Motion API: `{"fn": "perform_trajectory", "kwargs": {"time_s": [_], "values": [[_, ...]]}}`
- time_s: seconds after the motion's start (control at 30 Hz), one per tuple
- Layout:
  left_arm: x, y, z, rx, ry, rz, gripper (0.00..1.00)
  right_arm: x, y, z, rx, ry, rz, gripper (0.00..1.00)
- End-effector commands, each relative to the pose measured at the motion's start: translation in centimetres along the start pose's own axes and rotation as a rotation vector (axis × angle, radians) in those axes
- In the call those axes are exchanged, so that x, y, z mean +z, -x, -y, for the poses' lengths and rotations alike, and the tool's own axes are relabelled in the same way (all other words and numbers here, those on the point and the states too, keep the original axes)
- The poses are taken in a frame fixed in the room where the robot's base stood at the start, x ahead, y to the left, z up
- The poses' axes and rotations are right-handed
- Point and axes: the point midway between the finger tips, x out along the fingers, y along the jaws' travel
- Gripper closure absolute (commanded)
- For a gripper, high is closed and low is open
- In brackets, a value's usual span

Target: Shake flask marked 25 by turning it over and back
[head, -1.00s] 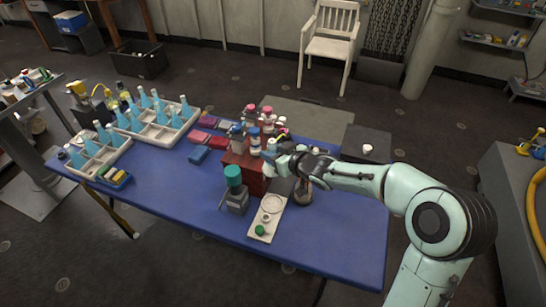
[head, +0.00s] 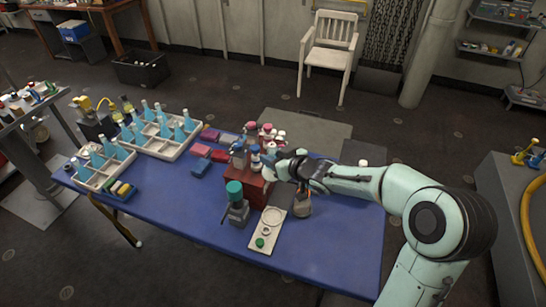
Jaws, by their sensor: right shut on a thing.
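My right gripper (head: 284,167) reaches in from the right over the blue table, at the right side of a red rack (head: 238,184). It is shut on a small flask, which is mostly hidden by the gripper and the crowded vessels; I cannot read any mark. Several small flasks with blue, pink and white caps (head: 255,150) stand at the rack. A rounded vessel with a brownish lower part (head: 303,207) stands on the table just below the gripper. My left gripper is not in view.
A grey device with a green top (head: 235,192) and a pale tray (head: 257,245) with a green round piece stand in front of the rack. White crates (head: 155,150) of blue bottles are at the left. The front right of the blue table (head: 335,250) is clear.

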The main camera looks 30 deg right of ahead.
Motion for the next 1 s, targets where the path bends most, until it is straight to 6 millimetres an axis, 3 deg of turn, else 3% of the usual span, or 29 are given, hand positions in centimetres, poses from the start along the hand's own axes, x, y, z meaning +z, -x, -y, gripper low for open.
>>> {"fn": "perform_trajectory", "kwargs": {"time_s": [0.43, 0.73, 1.0], "values": [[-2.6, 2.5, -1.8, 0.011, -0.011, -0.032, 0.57, -2.5, 0.8, -0.1, 0.001, 0.0, -0.006, 1.0], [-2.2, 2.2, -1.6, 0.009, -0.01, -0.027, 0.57, -4.1, 1.7, 0.0, 0.0, 0.003, -0.003, 1.0], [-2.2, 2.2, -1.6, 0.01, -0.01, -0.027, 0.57, -4.4, 1.8, 0.0, 0.0, 0.0, -0.002, 1.0]]}}
